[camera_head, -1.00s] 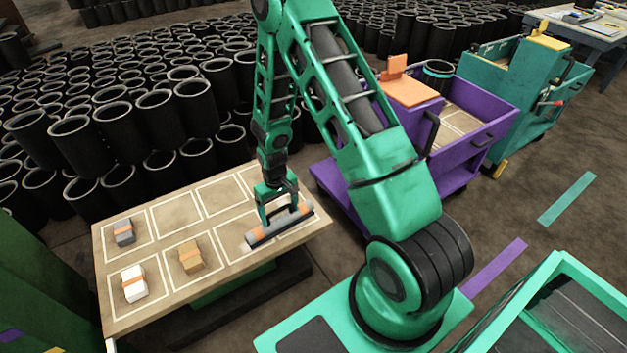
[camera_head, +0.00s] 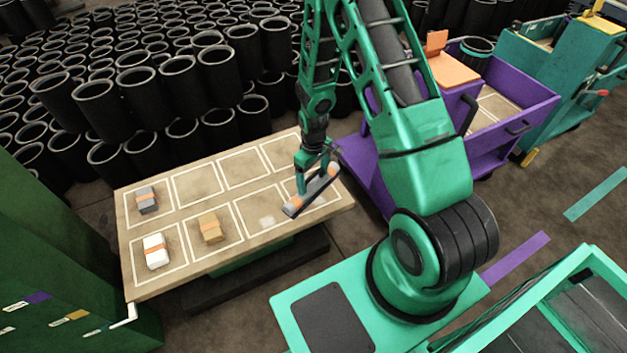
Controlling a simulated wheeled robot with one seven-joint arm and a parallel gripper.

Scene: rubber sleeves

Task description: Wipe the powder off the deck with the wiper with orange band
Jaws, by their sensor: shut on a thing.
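The deck (camera_head: 182,262) is a tan board marked with white-outlined cells. My gripper (camera_head: 316,183) is shut on the wiper (camera_head: 305,198), a long grey bar with orange near its ends. The wiper lies diagonally over the right front of the deck; I cannot tell whether it touches the surface. A small pale patch of powder (camera_head: 267,221) lies on the deck, left of the wiper. Another faint pale area (camera_head: 320,201) shows just right of the wiper, partly hidden by it.
On the deck's left cells sit a grey block (camera_head: 147,200), a white block (camera_head: 155,251) and a tan block (camera_head: 211,228), each with an orange band. Black sleeves (camera_head: 218,72) crowd behind the deck. A purple cart (camera_head: 520,112) stands to the right.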

